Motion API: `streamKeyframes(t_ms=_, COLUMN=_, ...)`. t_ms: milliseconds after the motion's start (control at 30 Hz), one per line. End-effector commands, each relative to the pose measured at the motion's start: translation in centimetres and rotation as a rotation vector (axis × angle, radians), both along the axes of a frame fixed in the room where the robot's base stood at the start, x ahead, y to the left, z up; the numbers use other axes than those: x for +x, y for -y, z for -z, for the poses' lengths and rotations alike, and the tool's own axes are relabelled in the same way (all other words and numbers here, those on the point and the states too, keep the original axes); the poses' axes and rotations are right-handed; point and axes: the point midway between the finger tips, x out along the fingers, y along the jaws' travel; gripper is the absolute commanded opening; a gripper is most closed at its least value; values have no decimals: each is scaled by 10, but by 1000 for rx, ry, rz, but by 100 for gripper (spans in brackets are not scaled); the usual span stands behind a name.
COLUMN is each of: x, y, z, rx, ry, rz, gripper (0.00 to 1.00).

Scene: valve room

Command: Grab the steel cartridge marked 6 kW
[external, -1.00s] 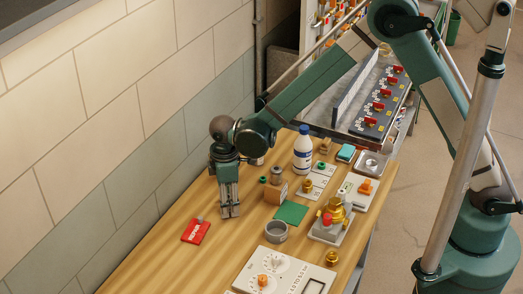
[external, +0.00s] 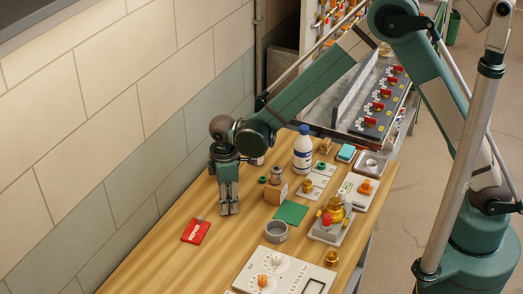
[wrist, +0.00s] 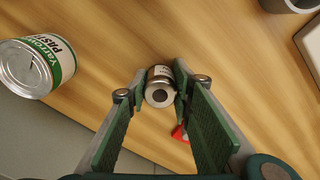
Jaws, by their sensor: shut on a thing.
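My gripper (external: 229,210) is low over the left part of the wooden table in the external view. In the wrist view my gripper (wrist: 160,90) is shut on a small steel cartridge (wrist: 159,94). The cartridge sits between the two green-padded fingers. Its round end with a dark centre faces the camera. A pale label with dark print shows on its side, but I cannot read the marking. In the external view the fingers mostly hide the cartridge. I cannot tell whether it touches the table.
A red packet (external: 196,231) lies in front of my gripper. A labelled can (wrist: 38,67) stands close by in the wrist view. A grey bowl (external: 276,232), a wooden block (external: 275,194) and a green mat (external: 291,212) are to the right. The wall runs along the left.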

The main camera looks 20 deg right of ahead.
Motion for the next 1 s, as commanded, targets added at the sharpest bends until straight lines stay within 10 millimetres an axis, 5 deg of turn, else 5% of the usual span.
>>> streamKeyframes(t_ms=1000, x=0, y=0, z=-97, rx=0, ry=0, rz=0, gripper=7)
